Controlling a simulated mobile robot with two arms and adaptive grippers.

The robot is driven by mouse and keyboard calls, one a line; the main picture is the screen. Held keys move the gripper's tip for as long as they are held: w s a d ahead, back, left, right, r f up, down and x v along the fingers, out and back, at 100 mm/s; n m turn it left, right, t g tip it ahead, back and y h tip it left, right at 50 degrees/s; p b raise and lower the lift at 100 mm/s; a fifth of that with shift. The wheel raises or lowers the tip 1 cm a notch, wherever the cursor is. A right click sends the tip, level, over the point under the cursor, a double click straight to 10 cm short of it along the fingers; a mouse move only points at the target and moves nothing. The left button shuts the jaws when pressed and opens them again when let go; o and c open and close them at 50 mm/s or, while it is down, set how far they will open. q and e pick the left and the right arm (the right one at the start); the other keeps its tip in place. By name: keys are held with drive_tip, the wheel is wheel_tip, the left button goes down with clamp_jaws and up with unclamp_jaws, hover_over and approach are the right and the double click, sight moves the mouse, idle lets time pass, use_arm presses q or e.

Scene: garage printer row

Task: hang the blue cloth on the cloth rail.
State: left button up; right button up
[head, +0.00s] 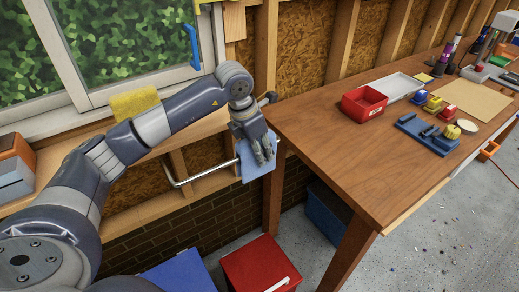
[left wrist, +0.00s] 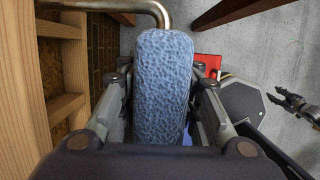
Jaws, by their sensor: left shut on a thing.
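The blue cloth (head: 250,170) hangs below my left gripper (head: 262,152), which is shut on it. In the left wrist view the cloth (left wrist: 163,88) is a folded strip between the two fingers (left wrist: 163,108). The metal cloth rail (head: 205,174) sticks out from the wall under the window, and part of it runs behind the cloth and gripper. Its bent end (left wrist: 150,8) shows at the cloth's upper end in the left wrist view. I cannot tell whether the cloth touches the rail. A dark gripper, apparently my right one (left wrist: 285,100), shows small at the right edge.
A wooden workbench (head: 330,150) stands close right of my left gripper, with a red bin (head: 363,104) on it. A yellow cloth (head: 134,102) lies on the sill behind my arm. A red box (head: 258,265) and a blue box (head: 178,274) stand on the floor below.

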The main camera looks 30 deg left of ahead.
use_arm(q)
drive_tip(key=o, duration=1.1)
drive_tip(key=shift+r, duration=0.1)
drive_tip(key=v, duration=1.2)
drive_tip(key=shift+a, duration=0.1)
